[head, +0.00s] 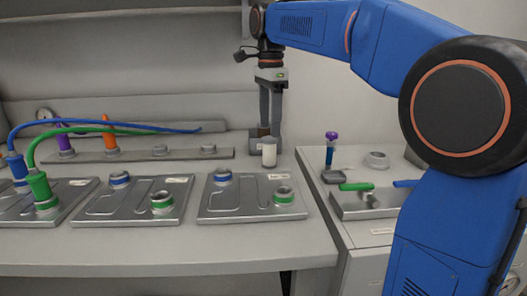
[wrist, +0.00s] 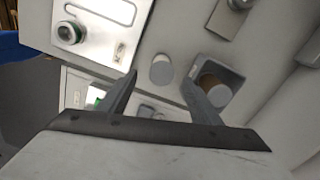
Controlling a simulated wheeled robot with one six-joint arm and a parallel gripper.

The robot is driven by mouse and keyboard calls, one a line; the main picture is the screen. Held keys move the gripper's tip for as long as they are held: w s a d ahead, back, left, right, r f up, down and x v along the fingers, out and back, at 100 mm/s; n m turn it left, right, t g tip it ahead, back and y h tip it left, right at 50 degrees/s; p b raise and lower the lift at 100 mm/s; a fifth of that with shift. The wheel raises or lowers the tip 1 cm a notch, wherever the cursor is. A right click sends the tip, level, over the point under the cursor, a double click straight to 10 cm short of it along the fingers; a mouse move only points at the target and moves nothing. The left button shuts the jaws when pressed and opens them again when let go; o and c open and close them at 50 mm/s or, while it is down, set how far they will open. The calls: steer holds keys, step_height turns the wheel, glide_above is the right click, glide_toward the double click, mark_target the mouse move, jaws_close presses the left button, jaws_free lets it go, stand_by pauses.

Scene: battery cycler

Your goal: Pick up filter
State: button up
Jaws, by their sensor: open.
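My gripper (head: 270,128) points down over the back right of the bench. In the wrist view my gripper (wrist: 160,78) has its fingers wide apart with nothing held. A white cylinder (head: 269,152) stands upright on the bench near the fingers. In the wrist view this white cylinder (wrist: 162,72) shows between the fingertips, apparently beyond them. A brown round piece (wrist: 211,83) sits in a grey square cup (wrist: 231,78) beside the right finger, which partly hides the cup. No label shows which of these two is the filter.
Metal plates with blue and green fittings (head: 252,197) lie along the bench front. A rail (head: 140,155) with purple and orange plugs runs behind. A purple-capped tube (head: 331,147) and metal tray (head: 368,204) are on the right-hand surface.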

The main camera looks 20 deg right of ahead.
mark_target(270, 139)
steer(key=shift+w+f, duration=0.15)
steer(key=shift+f, duration=3.05)
steer(key=c, duration=1.1)
